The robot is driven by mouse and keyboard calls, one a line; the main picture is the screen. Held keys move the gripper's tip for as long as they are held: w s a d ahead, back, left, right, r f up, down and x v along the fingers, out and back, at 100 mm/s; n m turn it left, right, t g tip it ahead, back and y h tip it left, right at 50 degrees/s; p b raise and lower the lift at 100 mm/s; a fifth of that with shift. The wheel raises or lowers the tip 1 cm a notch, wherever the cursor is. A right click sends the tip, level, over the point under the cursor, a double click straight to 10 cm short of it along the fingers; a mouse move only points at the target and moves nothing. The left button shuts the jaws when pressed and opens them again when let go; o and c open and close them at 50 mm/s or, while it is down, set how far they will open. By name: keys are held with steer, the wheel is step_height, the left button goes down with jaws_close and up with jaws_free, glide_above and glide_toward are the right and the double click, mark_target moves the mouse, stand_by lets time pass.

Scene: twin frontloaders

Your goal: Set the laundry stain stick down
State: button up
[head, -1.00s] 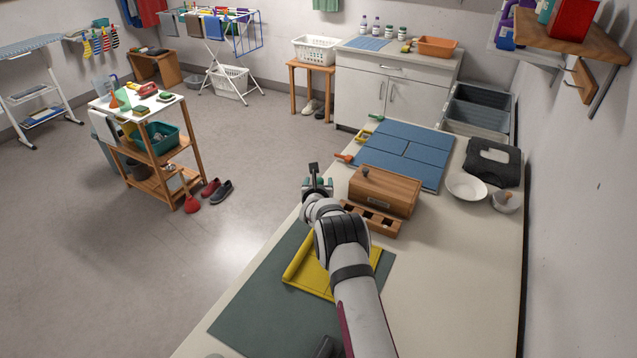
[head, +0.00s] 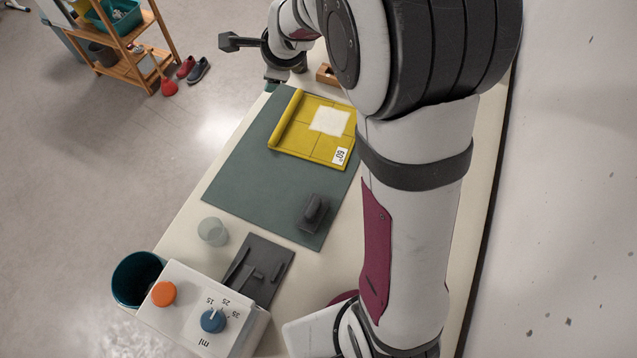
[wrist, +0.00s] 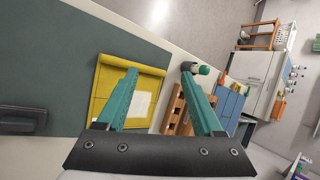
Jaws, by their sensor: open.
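My gripper (wrist: 160,72) is open, with its two teal fingers spread wide. In the head view, my gripper (head: 272,84) is partly hidden by my own wrist, near the bench's left edge and beyond the green mat. A small cylinder (wrist: 204,70) with a dark end and a green end shows at the right fingertip in the wrist view. It may be the laundry stain stick; I cannot tell whether it touches that finger.
A yellow panel (head: 292,137) with a white patch lies on the green mat (head: 236,168). A slotted wooden rack (wrist: 173,112) stands beside the right finger. A clear cup (head: 212,231), dial box (head: 190,313) and teal bin (head: 128,283) are at the near end.

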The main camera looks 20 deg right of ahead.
steer(key=s+a+r+n+g, duration=0.1)
steer(key=s+n, duration=0.7)
steer(key=s, duration=1)
steer(key=s+a+n+g+y, duration=0.1)
steer(key=s+a+n+g, duration=0.2)
steer(key=s, duration=1.5)
steer(key=n+g, duration=0.3)
steer(key=n, duration=0.3)
steer(key=shift+r, duration=0.4)
